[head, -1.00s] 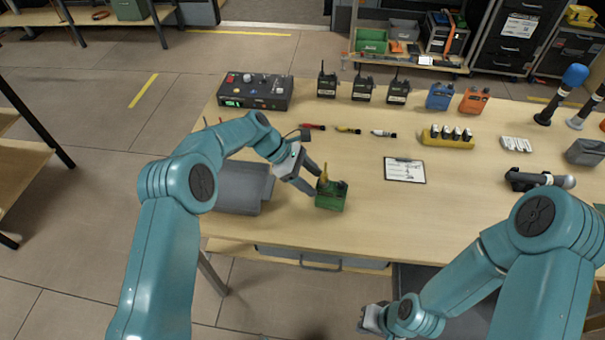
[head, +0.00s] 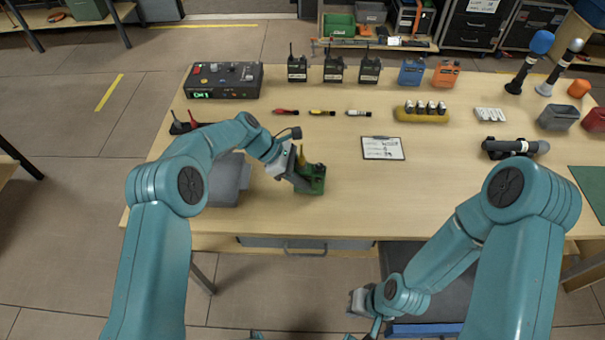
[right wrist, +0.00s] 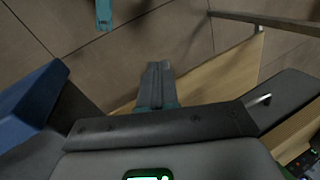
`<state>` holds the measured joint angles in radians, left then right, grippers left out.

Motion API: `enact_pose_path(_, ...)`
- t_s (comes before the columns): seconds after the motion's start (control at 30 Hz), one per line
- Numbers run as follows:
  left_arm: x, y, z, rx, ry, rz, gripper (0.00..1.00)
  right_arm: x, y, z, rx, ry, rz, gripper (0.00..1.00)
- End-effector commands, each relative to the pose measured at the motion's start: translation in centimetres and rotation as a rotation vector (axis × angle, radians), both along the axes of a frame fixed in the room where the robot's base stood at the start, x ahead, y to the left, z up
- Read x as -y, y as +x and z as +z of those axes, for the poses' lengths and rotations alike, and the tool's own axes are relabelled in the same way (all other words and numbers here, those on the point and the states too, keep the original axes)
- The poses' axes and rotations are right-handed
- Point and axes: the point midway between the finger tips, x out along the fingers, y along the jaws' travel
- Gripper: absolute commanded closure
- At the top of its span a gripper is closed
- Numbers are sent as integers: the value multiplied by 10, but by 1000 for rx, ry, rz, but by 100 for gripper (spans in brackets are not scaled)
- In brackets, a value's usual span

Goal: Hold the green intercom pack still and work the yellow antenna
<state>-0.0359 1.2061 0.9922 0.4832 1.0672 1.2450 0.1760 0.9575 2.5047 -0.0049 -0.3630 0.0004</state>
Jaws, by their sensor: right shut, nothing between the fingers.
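The green intercom pack (head: 317,185) stands near the front edge of the table, left of centre in the head view. Its yellow antenna (head: 300,151) sticks up from the pack's left side. My left gripper (head: 305,178) is at the pack's left side, with its fingers overlapping the pack. Whether they press on it is hidden. My right gripper (head: 362,312) is low, in front of the table's front edge and away from the pack. In the right wrist view its fingers (right wrist: 157,86) are together and empty.
A grey case (head: 228,182) sits left of the pack. A clipboard (head: 383,148) lies to the right, with clear tabletop between. Behind are a control box (head: 222,80), black radios (head: 333,70), coloured connectors (head: 322,112) and a yellow battery holder (head: 421,114).

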Motion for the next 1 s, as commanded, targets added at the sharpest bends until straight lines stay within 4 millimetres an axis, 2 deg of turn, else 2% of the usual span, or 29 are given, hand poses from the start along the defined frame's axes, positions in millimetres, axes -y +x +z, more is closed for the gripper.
enact_pose_path(0.03, 0, 0, 0, 0, 0, 0, 82, 0, 0, 0, 0, 0, 0, 100)
enact_pose_path(0.07, 0, 0, 0, 0, 0, 0, 88, 0, 0, 0, 0, 0, 0, 100)
enact_pose_path(0.1, 0, 0, 0, 0, 0, 0, 88, 0, 0, 0, 0, 0, 0, 100)
enact_pose_path(0.17, 0, 0, 0, 0, 0, 0, 88, 0, 1, 0, -1, -1, -1, 80)
enact_pose_path(0.2, 0, 0, 0, 0, 0, 0, 88, 0, 3, 0, -1, -3, -3, 75)
enact_pose_path(0.27, 0, 0, 0, 0, 0, 0, 88, 0, 11, 2, -6, -9, -11, 75)
enact_pose_path(0.37, 0, 0, 0, 0, 0, 0, 88, -4, 38, 11, -25, -17, -39, 75)
enact_pose_path(0.43, 0, 0, 0, 0, 0, 0, 88, -14, 68, 27, -37, -3, -59, 75)
enact_pose_path(0.5, 0, 0, 0, 0, 0, 0, 88, -33, 102, 53, -32, 28, -47, 75)
enact_pose_path(0.57, 0, 0, 0, 0, 0, 0, 88, -51, 128, 78, -11, 48, -2, 75)
enact_pose_path(0.7, 0, 0, 0, 1, 0, 1, 88, -87, 181, 144, 97, 13, 181, 75)
enact_pose_path(0.83, 0, 0, 0, 0, 0, 0, 88, -109, 220, 213, 220, -97, 318, 75)
enact_pose_path(0.9, 0, 0, 0, 0, 0, 0, 88, -116, 234, 248, 279, -160, 355, 75)
enact_pose_path(1.0, 0, 0, 0, 0, 0, 0, 88, -122, 248, 289, 349, -236, 378, 75)
